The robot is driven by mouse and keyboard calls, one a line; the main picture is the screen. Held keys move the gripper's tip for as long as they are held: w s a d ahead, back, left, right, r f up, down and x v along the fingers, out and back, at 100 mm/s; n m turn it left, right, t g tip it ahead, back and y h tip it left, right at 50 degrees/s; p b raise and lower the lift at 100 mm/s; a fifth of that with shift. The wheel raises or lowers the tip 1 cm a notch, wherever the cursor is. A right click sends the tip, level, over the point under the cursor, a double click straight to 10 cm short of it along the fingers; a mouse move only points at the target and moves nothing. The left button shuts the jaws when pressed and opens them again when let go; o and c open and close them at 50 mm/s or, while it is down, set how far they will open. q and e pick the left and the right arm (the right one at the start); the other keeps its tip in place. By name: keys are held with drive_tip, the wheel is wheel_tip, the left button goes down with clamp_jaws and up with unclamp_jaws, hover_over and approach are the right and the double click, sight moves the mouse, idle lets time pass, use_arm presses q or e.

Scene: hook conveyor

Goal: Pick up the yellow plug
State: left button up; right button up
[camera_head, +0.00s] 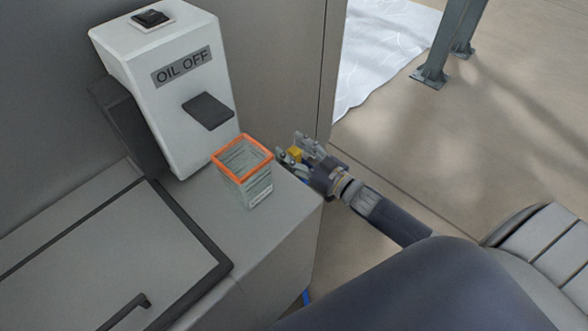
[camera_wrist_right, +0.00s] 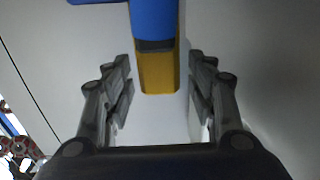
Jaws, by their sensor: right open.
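The yellow plug (camera_wrist_right: 158,72) is in the upper middle of the right wrist view, below a blue part (camera_wrist_right: 152,20) with a dark band between them. My right gripper (camera_wrist_right: 160,78) is open, with one finger on each side of the plug's yellow end and a small gap on both sides. In the head view a small bit of the yellow plug (camera_head: 295,154) shows among the fingers of my right gripper (camera_head: 292,150), beside the grey cabinet's right edge. Most of the plug is hidden there. My left gripper is not in view.
An orange-rimmed clear container (camera_head: 246,186) stands on the grey cabinet top (camera_head: 205,215), close left of my right gripper. A white "OIL OFF" box (camera_head: 170,95) with a dark tab rises behind it. Open floor (camera_head: 480,130) lies to the right.

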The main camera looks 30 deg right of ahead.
clamp_jaws()
drive_tip(key=shift+r, duration=0.1)
